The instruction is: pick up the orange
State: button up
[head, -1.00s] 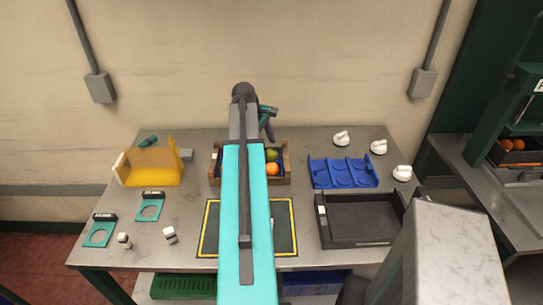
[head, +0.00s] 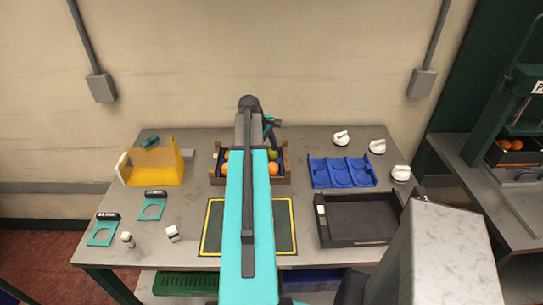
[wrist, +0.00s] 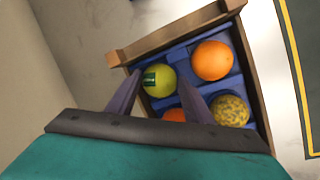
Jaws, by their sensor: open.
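A wooden crate (head: 286,160) with a blue insert stands at the back middle of the table; it also shows in the wrist view (wrist: 250,62). In the head view, oranges show at right (head: 273,168) and left (head: 224,169) of my arm.
A yellow-bordered dark mat (head: 284,225) lies in front of the crate. A blue tray (head: 342,172) and a black tray (head: 360,220) are at right, with white knobbed pieces behind. A yellow bin (head: 155,165) and teal ring stands (head: 152,209) are at left.

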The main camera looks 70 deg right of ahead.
aim_at(270, 151)
jog(key=c, duration=0.7)
jog(key=shift+r, duration=0.1)
jog(key=shift+r+b, duration=1.6)
jog(key=shift+r, duration=3.3)
jog(key=shift+n, duration=0.3)
